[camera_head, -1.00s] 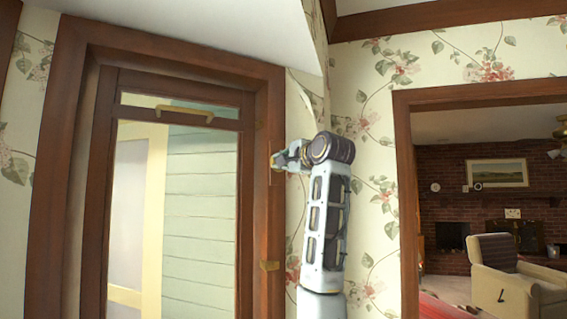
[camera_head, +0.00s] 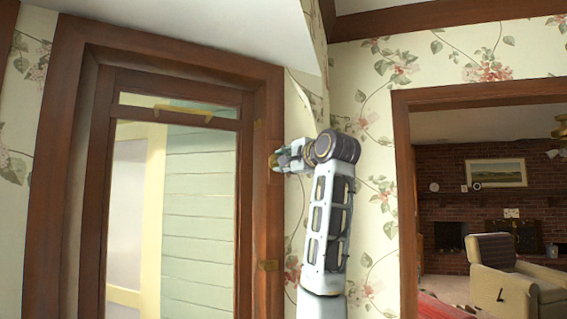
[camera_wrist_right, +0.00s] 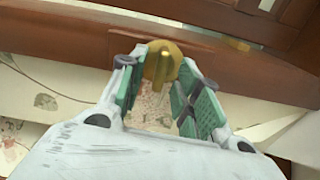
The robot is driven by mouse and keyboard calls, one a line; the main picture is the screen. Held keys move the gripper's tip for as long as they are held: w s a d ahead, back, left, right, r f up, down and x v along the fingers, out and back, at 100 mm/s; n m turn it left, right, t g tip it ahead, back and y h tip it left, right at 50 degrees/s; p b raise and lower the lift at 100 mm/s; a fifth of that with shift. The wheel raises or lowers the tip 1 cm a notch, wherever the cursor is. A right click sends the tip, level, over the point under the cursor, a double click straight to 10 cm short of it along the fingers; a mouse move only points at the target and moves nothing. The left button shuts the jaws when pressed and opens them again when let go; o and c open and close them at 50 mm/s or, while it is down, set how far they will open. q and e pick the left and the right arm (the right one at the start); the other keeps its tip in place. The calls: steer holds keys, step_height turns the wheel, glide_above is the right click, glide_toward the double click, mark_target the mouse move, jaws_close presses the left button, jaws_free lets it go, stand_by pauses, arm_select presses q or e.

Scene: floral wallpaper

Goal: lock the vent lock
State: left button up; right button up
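The vent lock seems to be a brass knob (camera_wrist_right: 163,62) on the brown wooden door frame. In the head view a small brass spot (camera_head: 273,161) shows at the frame's right side, at the fingertips of my right gripper (camera_head: 285,158). In the right wrist view my right gripper (camera_wrist_right: 162,68) has its two green-padded fingers apart, one on each side of the knob. Whether both pads press on the knob is not clear. Part of the knob's right side is close behind the right finger. My left gripper is not in view.
A glazed door (camera_head: 190,215) in a brown frame (camera_head: 268,225) fills the left. A brass bar (camera_head: 183,112) is at its top and another brass fitting (camera_head: 268,265) lower right. Floral wallpaper lies behind my arm. An open doorway at right shows an armchair (camera_head: 510,275).

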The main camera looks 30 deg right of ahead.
steer(key=s, duration=1)
steer(key=shift+s+a, duration=0.15)
steer(key=shift+a, duration=0.2)
steer(key=shift+f, duration=0.15)
